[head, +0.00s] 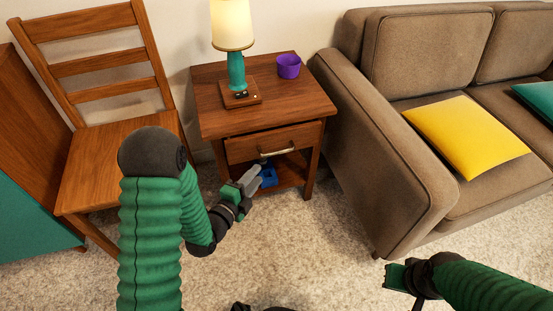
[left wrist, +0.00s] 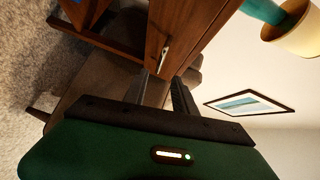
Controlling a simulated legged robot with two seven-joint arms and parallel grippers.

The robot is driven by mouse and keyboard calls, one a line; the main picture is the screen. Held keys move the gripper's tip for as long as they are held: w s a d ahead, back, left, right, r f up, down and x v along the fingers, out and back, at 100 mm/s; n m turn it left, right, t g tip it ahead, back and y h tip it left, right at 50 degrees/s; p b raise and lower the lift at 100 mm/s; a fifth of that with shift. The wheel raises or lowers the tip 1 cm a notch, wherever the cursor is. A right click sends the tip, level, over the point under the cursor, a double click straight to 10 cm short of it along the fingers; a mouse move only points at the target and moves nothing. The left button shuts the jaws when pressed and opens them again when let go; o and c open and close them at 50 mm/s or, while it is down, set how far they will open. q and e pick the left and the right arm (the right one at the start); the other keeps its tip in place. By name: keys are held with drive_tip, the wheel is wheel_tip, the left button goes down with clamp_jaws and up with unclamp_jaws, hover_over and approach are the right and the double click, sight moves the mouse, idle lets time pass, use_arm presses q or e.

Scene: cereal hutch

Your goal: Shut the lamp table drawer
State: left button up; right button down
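The wooden lamp table (head: 215,82) stands against the wall in the head view. Its drawer (head: 243,148) has a silver bar handle (head: 277,149). A dark gap shows above the drawer front, which looks slightly out; the exact amount is hard to tell. My left gripper (head: 260,168) is just below and in front of the drawer front, near the handle. In the left wrist view its two fingers (left wrist: 163,88) are apart with nothing between them, and the handle (left wrist: 166,48) shows beyond them. My right gripper (head: 395,277) is low at the right, far from the table; its fingers are unclear.
A lamp (head: 235,70) and a purple cup (head: 289,66) stand on the tabletop. A blue object (head: 268,176) is on the lower shelf, partly behind my left gripper. A wooden chair (head: 105,150) is left, a brown sofa (head: 385,165) right. Carpet (head: 300,235) is clear in front.

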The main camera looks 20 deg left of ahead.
use_arm(q)
drive_tip(key=b, duration=0.3)
approach(277, 152)
drive_tip(key=w+d+f, duration=0.2)
drive_tip(key=w, duration=0.2)
drive_tip(key=x, duration=0.2)
drive_tip(key=a+b+x, duration=0.1)
drive_tip(key=x, duration=0.2)
drive_tip(key=shift+w+r+b, duration=0.2)
drive_tip(key=shift+w+b, duration=0.1)
drive_tip(key=shift+w, duration=0.1)
drive_tip(key=shift+w+d+r, duration=0.1)
drive_tip(key=shift+w+d, duration=0.05)
clamp_jaws()
